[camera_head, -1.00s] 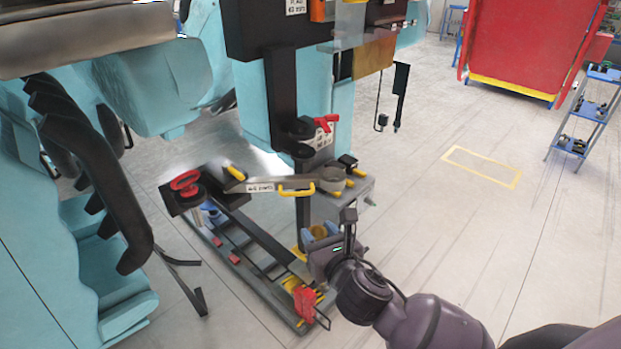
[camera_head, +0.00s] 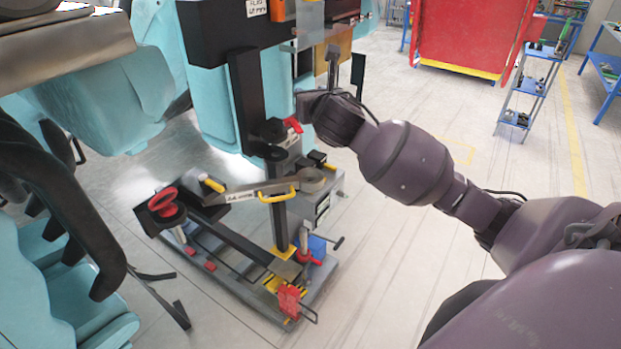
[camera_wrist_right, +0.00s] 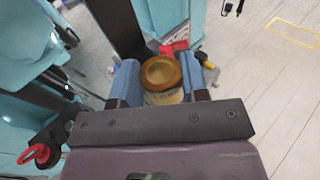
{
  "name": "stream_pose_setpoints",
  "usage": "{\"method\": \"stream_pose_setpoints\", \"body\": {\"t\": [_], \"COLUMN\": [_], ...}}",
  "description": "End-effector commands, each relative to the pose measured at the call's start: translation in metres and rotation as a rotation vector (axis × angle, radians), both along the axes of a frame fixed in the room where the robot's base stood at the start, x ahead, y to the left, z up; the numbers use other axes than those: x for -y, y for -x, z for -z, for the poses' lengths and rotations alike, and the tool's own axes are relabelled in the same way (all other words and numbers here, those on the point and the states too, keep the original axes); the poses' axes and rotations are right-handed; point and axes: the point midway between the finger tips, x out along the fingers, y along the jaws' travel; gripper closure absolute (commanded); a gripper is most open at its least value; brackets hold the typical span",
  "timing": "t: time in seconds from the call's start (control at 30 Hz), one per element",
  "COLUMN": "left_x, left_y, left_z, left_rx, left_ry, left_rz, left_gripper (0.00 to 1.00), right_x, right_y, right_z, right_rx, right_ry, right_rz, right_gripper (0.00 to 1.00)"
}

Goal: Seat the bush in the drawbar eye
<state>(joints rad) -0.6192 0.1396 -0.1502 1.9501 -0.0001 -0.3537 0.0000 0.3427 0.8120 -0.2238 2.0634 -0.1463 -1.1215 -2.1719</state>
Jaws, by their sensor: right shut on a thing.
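The bush (camera_wrist_right: 160,82), a tan-brown round sleeve with a hollow top and a printed label, sits between the blue finger pads of my right gripper (camera_wrist_right: 161,86) in the right wrist view. The gripper is shut on it. In the head view my right gripper (camera_head: 318,108) is raised near the black column, and the bush cannot be made out there. The drawbar (camera_head: 240,193), a grey labelled bar with a yellow handle, lies on the cart. Its round eye (camera_head: 313,180) is at its right end, below the gripper. My left gripper is not in view.
A black upright (camera_head: 245,100) stands just left of my right gripper, with a red-handled part (camera_head: 292,125) close by. The wheeled cart (camera_head: 240,250) carries a red knob (camera_head: 163,199) and a blue block (camera_head: 316,247). Open floor lies to the right.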

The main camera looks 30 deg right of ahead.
Motion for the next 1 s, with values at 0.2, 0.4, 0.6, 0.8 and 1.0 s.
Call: {"method": "stream_pose_setpoints", "body": {"t": [0.2, 0.4, 0.6, 0.8, 1.0], "left_x": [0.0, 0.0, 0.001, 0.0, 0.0], "left_y": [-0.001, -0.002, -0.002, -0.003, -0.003], "left_z": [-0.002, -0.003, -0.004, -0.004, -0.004], "left_rx": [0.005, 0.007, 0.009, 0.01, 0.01], "left_ry": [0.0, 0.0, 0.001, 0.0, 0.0], "left_rz": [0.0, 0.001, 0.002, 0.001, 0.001], "left_gripper": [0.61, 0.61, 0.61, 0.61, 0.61], "right_x": [0.0, 0.0, 0.0, 0.0, 0.0], "right_y": [0.0, 0.0, 0.0, 0.0, 0.0], "right_z": [0.039, 0.083, 0.125, 0.15, 0.165], "right_rx": [-0.007, -0.006, -0.005, -0.002, -0.003], "right_ry": [-0.006, -0.006, -0.004, -0.003, -0.004], "right_rz": [0.003, 0.003, 0.002, 0.002, 0.002], "right_gripper": [0.85, 0.85, 0.85, 0.85, 0.85]}}
